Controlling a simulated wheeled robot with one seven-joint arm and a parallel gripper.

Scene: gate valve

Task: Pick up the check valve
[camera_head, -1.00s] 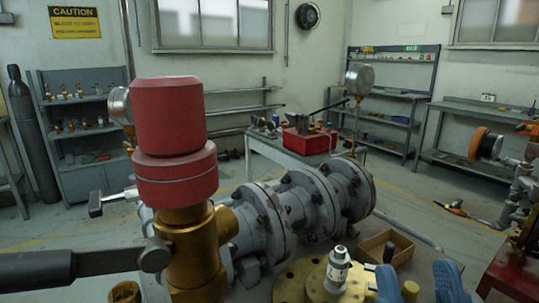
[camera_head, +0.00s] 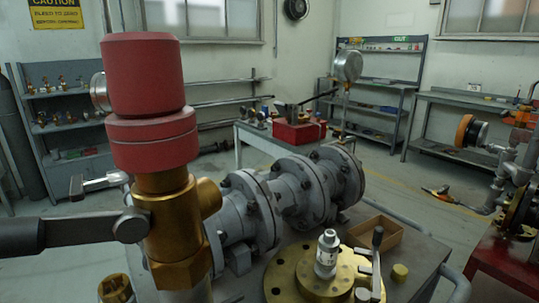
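No part in view is labelled as the check valve, so I cannot tell for certain which it is. A small silver-white cylindrical fitting with print on it (camera_head: 327,254) stands upright on a round brass flange (camera_head: 285,285) on the grey cart. A grey flanged valve body (camera_head: 290,195) lies along the cart behind it. A tall brass valve with a red cap (camera_head: 148,100) stands upright in the left foreground and hides part of the grey body. My gripper is not in view.
A grey cart handle (camera_head: 457,280) and a red stand (camera_head: 508,270) are at right.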

